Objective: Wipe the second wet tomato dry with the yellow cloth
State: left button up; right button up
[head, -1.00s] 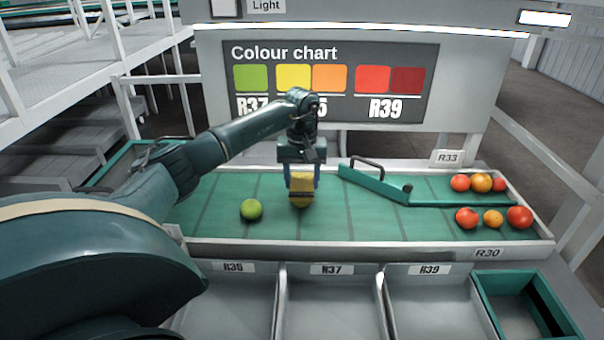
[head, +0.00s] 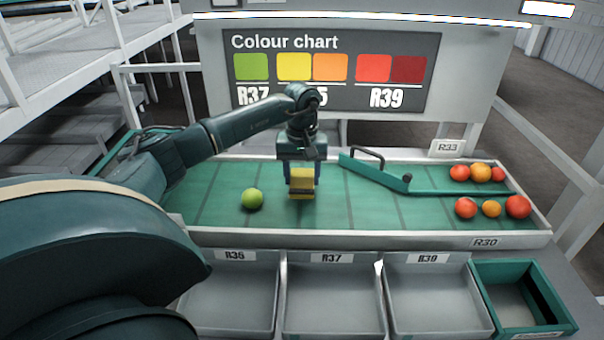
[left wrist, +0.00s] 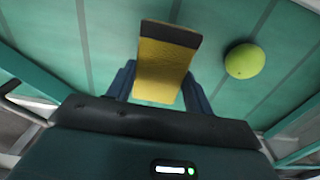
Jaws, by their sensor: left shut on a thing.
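My left gripper (head: 302,187) is shut on the yellow cloth (head: 301,175) over the green belt, left of the green divider bar. In the left wrist view the cloth (left wrist: 167,62) hangs between the fingers as a flat yellow pad with a dark strip at its far end. A green tomato (head: 253,199) lies on the belt just left of the gripper, apart from the cloth. It also shows in the left wrist view (left wrist: 245,61). I cannot tell which tomatoes are wet, nor whether anything lies under the cloth. My right gripper is not in view.
Several red and orange tomatoes (head: 518,207) lie at the belt's right end, on both sides of the green divider bar (head: 455,194). Grey bins (head: 333,302) and a green crate (head: 562,304) stand along the front.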

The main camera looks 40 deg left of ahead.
aim_at(302, 168)
pick_arm(q)
jog(key=shift+w+a+b, duration=0.65)
jog(key=shift+w+a, duration=0.7)
jog(key=shift+w, duration=0.25)
jog(key=shift+s, duration=0.1)
jog(key=shift+s+d+p, duration=0.5)
jog(key=shift+s+d, duration=0.15)
jog(key=shift+s, duration=0.05)
jog(key=shift+s+d+f+p, duration=0.15)
jog(key=shift+s+d+p, duration=0.25)
jog(key=shift+s+d, duration=0.6)
jog(key=shift+a, duration=0.15)
jog(key=shift+w+a+f+b, duration=0.1)
jog(key=shift+w+a+b, duration=0.35)
jog(key=shift+w, duration=0.25)
jog(key=shift+w+a+b, duration=0.3)
jog(key=shift+w+a, duration=0.75)
jog(key=shift+w, duration=0.05)
jog(key=shift+r, duration=0.2)
